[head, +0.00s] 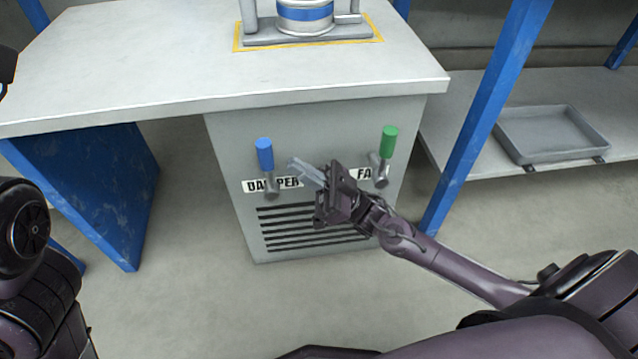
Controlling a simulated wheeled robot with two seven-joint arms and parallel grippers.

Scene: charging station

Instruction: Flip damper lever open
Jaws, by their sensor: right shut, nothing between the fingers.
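The damper lever (264,154) has a blue grip and stands nearly upright above its metal pivot on the front of the grey cabinet (226,140). The "DAMPER" label (257,185) is beside the pivot, partly covered by it. My right gripper (292,164) is shut and empty, its fingers pointing left toward the lever. Its tips appear just right of the blue grip, with a small gap in the picture; I cannot tell the depth between them. My left arm shows at the left edge, but its gripper is not clearly in view.
A green-handled lever (389,142) stands upright to the right, by a label partly hidden by my right gripper. Vent slots (285,236) lie below. The tabletop (140,60) overhangs the cabinet. Blue posts (480,120) and a shelf with a grey tray (550,135) are at right.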

